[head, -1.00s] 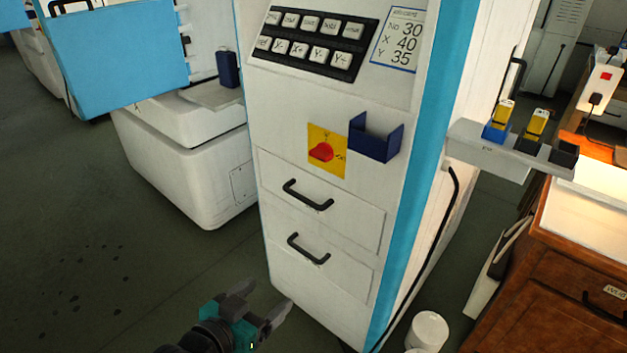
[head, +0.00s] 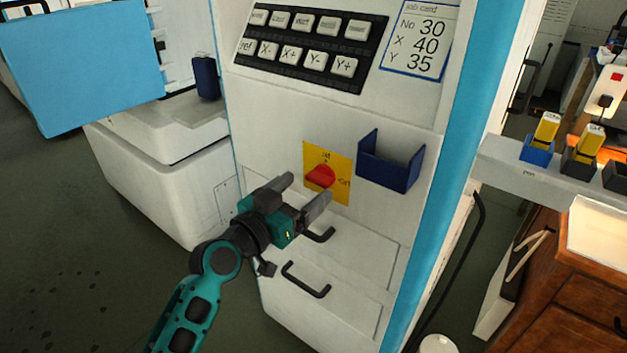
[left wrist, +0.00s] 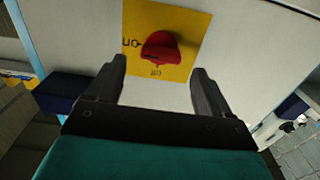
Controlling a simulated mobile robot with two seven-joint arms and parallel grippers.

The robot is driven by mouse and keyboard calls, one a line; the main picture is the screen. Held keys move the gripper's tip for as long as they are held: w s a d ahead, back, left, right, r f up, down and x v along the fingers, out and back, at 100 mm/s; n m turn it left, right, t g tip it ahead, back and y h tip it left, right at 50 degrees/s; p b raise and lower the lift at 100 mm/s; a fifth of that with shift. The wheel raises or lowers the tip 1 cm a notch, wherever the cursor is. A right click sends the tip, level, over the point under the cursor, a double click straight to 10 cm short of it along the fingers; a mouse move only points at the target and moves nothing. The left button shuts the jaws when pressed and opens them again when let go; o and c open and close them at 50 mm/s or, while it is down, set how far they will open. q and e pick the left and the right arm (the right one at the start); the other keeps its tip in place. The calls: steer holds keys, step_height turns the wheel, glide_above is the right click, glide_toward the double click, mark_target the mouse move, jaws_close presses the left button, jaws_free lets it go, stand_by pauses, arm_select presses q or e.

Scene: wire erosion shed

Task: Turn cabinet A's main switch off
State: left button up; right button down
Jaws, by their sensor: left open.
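The main switch is a red rotary knob (head: 320,177) on a yellow plate (head: 341,187), on the front of the white cabinet (head: 270,118). In the head view the knob's handle lies roughly sideways, toward the ON mark at the plate's right. My left gripper (head: 304,190) is open and empty, just below and left of the knob, pointing at it. In the left wrist view the red knob (left wrist: 162,48) sits ahead, between and beyond the open fingertips (left wrist: 160,70), apart from them. ON shows left of the knob and OFF below it there. My right gripper is out of view.
A dark blue open holder (head: 391,164) is fixed just right of the switch. Black drawer handles (head: 306,281) stick out below. A button panel (head: 308,45) and job card (head: 417,42) are above. A shelf with yellow-topped keys (head: 547,130) is at the right.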

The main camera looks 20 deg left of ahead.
mark_target(315, 180)
arm_select(q)
steer(key=x, duration=0.2)
steer(key=shift+w+d, duration=0.1)
steer(key=shift+w, duration=0.2)
steer(key=shift+w+d, duration=0.2)
steer(key=shift+w, duration=0.35)
steer(key=shift+c, duration=0.3)
steer(key=c, duration=1)
